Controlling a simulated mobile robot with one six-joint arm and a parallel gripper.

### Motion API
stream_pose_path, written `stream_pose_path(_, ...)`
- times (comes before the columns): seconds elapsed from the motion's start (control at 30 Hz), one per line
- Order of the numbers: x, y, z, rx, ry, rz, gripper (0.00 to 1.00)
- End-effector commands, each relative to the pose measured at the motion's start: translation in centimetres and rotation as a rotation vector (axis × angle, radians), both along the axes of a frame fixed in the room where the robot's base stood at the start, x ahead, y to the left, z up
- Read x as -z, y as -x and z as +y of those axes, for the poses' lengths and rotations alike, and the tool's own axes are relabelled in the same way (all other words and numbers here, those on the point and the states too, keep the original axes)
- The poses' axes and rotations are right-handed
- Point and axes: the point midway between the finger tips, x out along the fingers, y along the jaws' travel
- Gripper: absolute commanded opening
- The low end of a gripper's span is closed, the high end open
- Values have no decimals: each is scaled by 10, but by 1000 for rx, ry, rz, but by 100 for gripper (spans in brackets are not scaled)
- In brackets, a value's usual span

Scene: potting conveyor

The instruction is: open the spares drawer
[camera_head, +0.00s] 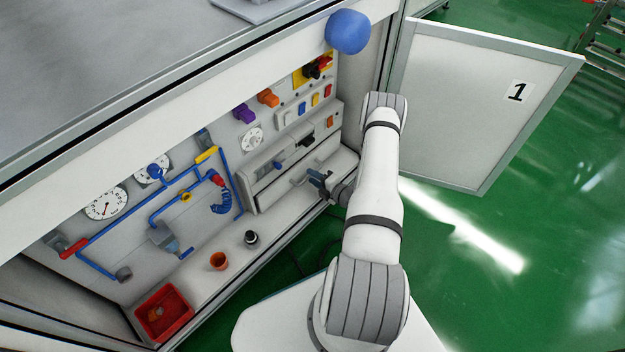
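The spares drawer appears to be the pale grey drawer front (268,193) low at the right end of the open cabinet. A bar handle (299,181) shows on its front, and the drawer looks closed. My gripper (317,182) is just right of the handle, with its dark fingers toward the drawer front. The fingers are small and seen at an angle. I cannot tell whether they touch the handle or how far apart they are.
An open door (470,110) marked 1 stands right of my arm. A red bin (163,314), an orange pot (219,261) and a dark knob-like item (251,238) are on the cabinet floor. Blue pipes (110,226) and gauges (106,203) line the back panel.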

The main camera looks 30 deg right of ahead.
Motion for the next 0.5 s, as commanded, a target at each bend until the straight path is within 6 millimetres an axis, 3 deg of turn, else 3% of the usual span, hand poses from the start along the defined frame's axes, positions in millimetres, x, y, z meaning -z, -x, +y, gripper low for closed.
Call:
stream_pose_path(0.33,1,-6,1,4,0,0,33)
stream_pose_path(0.5,1,-5,0,4,0,0,19)
